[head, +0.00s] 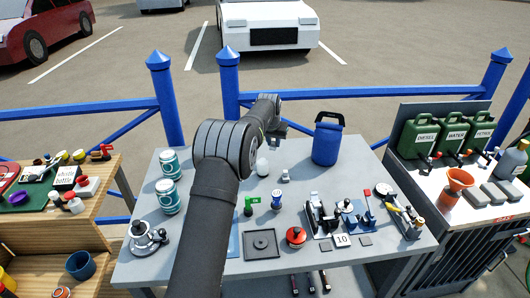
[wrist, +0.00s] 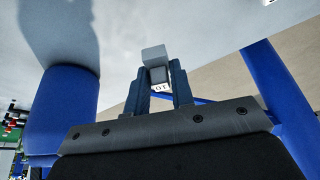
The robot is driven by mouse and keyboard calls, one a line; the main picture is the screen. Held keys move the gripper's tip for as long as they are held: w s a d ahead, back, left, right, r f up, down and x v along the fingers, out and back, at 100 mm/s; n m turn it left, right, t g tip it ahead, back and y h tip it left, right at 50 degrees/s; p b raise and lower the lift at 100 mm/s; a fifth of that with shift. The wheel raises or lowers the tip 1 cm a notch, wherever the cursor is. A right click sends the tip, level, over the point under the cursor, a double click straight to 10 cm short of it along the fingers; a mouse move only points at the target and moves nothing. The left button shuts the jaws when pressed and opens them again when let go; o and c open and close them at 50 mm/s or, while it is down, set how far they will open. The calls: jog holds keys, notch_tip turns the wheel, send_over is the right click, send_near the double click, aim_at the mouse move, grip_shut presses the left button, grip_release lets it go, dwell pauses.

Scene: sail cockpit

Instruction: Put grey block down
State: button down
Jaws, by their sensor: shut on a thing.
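My gripper (wrist: 156,80) is shut on a small grey block (wrist: 153,54), seen between the fingertips in the wrist view. The block has a lighter face and a darker lower part. A small white label with dark marks (wrist: 160,88) shows just below it between the fingers; I cannot tell whether it belongs to the block. In the head view my gripper (head: 277,128) is small and partly hidden by my arm, near the far edge of the grey table (head: 295,150). The block cannot be made out clearly there.
A blue lidded container (head: 326,144) stands right of my gripper; it looms left in the wrist view (wrist: 62,105). Blue railings run behind. Bare table lies between the small items and the container.

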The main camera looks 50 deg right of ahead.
send_over(266, 156)
jog(key=a, duration=0.1)
notch_tip(266, 156, down, 2)
jog(key=shift+s+f, duration=0.15)
jog(key=shift+f, duration=0.1)
jog(key=shift+a+f, duration=0.1)
jog(key=shift+f, duration=1.85)
jog(key=shift+f, duration=0.15)
jog(key=c, duration=1.2)
grip_release()
jog(key=shift+c, duration=0.2)
jog(key=v, duration=1.2)
